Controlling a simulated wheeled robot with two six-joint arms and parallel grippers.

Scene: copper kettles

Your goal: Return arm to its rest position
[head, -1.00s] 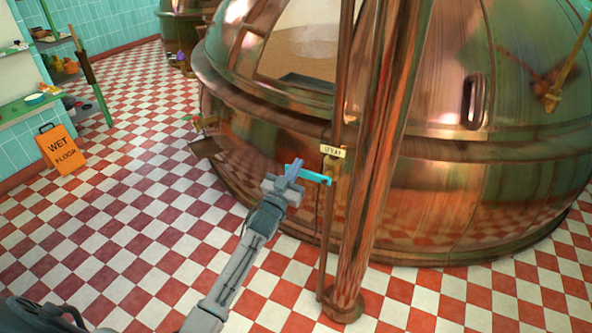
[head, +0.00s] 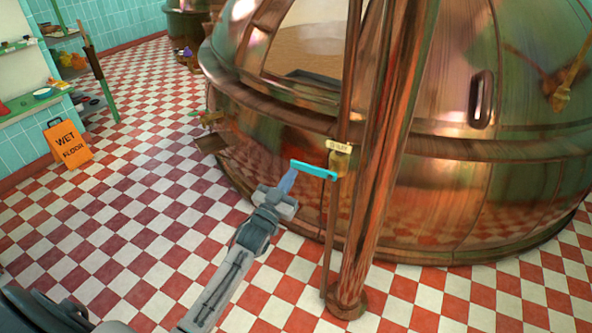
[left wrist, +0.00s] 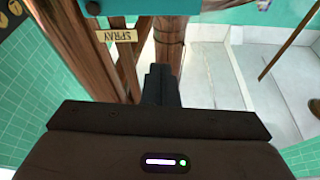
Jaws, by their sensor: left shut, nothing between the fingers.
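My left gripper (head: 288,180) is in the middle of the head view, its arm coming in from the bottom left. Its bluish fingers are shut with nothing between them. They point up at a cyan lever (head: 314,170) on the thin copper pipe, and their tips appear just below its left end. In the left wrist view the dark closed fingers (left wrist: 160,86) point away from me, and part of the cyan lever (left wrist: 140,7) shows at the top edge. My right gripper is not in view.
A big copper kettle (head: 440,190) fills the right, with a thick copper pipe (head: 385,170) before it. An orange wet-floor sign (head: 68,143) stands at left. The checkered floor between is free.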

